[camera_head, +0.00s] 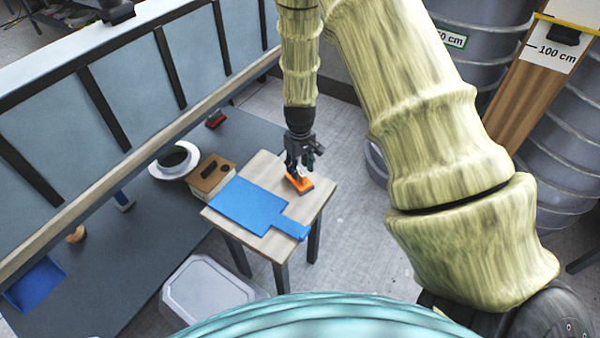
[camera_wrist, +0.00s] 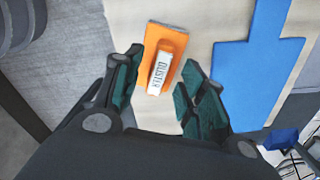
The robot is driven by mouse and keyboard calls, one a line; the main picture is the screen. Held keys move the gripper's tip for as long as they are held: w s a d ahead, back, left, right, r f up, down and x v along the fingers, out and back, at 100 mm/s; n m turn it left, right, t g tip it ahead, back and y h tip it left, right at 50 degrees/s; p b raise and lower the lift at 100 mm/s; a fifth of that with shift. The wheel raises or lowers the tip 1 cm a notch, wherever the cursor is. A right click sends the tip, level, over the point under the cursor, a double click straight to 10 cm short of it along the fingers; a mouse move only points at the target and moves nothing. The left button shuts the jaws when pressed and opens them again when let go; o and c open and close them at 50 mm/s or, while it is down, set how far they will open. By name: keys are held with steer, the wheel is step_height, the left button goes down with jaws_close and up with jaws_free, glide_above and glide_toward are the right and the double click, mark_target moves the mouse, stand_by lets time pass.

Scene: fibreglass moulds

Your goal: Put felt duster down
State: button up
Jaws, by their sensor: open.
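The felt duster (camera_head: 299,183) is orange with a pale grip. It lies on the small wooden table (camera_head: 318,197), near its back right edge. In the wrist view the duster (camera_wrist: 176,48) shows its white handle marked "DUSTER". My gripper (camera_head: 301,168) is just above the duster, pointing down. In the wrist view my gripper (camera_wrist: 155,90) has its two fingers spread apart, with the duster's near end between them and a gap on each side.
A blue mat (camera_head: 248,206) with a narrow tab covers much of the tabletop. Left of it stand a wooden box (camera_head: 212,176) and a white bowl (camera_head: 174,161) on a grey surface. A grey lidded bin (camera_head: 208,290) is on the floor in front.

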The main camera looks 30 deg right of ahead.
mark_target(300, 172)
step_height(300, 172, up, 8)
steer(key=shift+r, duration=0.15)
stand_by(0.3)
stand_by(0.5)
